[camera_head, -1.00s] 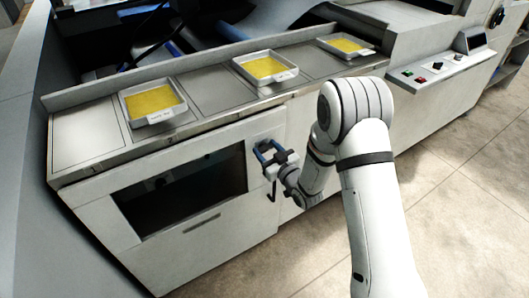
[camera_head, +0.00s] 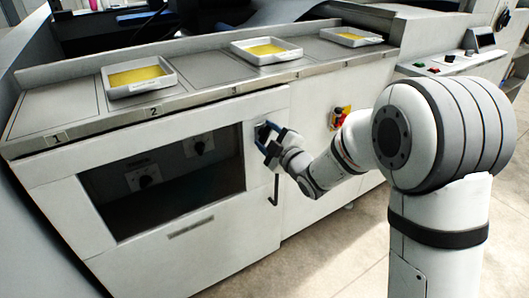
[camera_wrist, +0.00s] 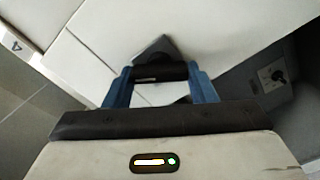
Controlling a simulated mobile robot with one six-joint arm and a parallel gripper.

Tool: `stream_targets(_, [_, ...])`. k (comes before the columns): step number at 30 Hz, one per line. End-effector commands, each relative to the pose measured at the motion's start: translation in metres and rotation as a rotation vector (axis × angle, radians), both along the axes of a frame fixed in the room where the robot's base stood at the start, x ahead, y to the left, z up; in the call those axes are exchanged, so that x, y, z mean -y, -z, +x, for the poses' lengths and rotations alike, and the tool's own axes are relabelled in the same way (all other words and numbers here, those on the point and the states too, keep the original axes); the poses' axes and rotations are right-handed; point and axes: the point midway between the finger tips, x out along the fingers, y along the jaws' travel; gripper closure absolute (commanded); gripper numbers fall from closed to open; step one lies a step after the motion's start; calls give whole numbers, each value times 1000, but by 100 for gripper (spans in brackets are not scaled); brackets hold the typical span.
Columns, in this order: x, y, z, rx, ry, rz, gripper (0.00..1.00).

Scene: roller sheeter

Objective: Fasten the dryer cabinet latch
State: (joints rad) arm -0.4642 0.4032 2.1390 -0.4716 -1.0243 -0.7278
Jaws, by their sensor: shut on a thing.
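The dryer cabinet (camera_head: 215,250) is a pale front with a wide dark window below the counter. Its latch has a dark cylindrical grip (camera_wrist: 160,72) on a dark plate, seen in the wrist view at the cabinet's right edge. My gripper (camera_head: 268,140) has blue fingers, which also show in the wrist view (camera_wrist: 160,80), one at each end of the dark grip, shut on it. In the head view the fingers largely hide the latch. A thin dark hooked bar (camera_head: 276,188) hangs just below my gripper. I cannot tell whether the latch is engaged.
Knobs (camera_head: 145,181) show behind the window. Above, white trays with yellow sheets (camera_head: 140,78) stand on the numbered counter (camera_head: 60,108). A red and yellow switch (camera_head: 340,117) is right of my gripper. Tiled floor (camera_head: 375,235) is open at lower right.

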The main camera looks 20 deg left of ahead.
Motion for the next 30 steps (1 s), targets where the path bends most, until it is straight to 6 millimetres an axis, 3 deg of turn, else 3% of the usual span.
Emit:
stream_targets(2, [0, 9, 0, 61, 1, -45, 72])
stream_targets(15, [0, 8, 0, 332, 2, -281, 72])
stream_targets(30, [0, 4, -1, 453, 0, -388, 72])
